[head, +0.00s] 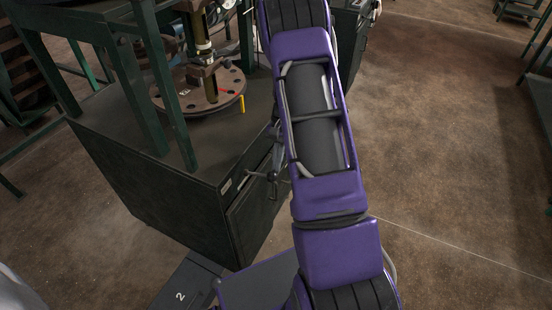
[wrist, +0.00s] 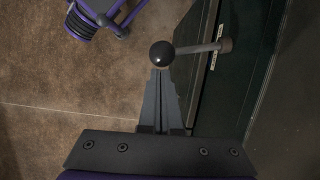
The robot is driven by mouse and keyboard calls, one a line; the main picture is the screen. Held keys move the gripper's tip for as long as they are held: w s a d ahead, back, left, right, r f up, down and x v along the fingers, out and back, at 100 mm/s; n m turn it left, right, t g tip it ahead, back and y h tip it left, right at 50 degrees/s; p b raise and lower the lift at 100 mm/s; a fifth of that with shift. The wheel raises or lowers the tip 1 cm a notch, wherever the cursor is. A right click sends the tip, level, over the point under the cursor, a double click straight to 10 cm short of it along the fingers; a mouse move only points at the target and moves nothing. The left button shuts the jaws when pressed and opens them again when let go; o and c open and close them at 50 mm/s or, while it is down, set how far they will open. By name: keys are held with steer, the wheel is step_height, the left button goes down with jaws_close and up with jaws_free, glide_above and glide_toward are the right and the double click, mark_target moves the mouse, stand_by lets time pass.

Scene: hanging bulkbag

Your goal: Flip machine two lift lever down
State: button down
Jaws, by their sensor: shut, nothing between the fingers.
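Machine two (head: 150,195) is a dark green cabinet with a round drilled plate on top, left of my arm in the head view. A "2" is marked on a dark plate at its foot. In the wrist view, a lever (wrist: 195,48) with a black ball knob (wrist: 162,54) sticks out leftward from a round pivot on the dark panel. My gripper (wrist: 161,76) is shut and empty, its fingertips just below the knob; I cannot tell if they touch.
A green steel frame (head: 152,75) stands over the cabinet. The round plate (head: 205,97) carries a vertical shaft. Brown floor (head: 450,160) is open to the right, with green stands at the far right edge.

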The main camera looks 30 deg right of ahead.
steer(key=s+m, duration=0.1)
steer(key=s+a+m, duration=0.1)
steer(key=m, duration=0.1)
steer(key=s+m+t, duration=0.1)
steer(key=shift+s+a+m+y+p, duration=0.3)
steer(key=shift+a, duration=0.1)
steer(key=shift+s+a+m+t, duration=0.35)
steer(key=shift+s+a+m, duration=0.3)
steer(key=shift+m, duration=0.4)
steer(key=shift+s+a+m+t, duration=0.4)
steer(key=shift+a+m, duration=0.3)
steer(key=shift+m, duration=0.35)
steer(key=p, duration=0.2)
glide_toward(272, 181)
steer(key=s+d+r, duration=0.2)
steer(key=d+r, duration=0.1)
steer(key=r, duration=0.1)
steer(key=shift+f, duration=0.2)
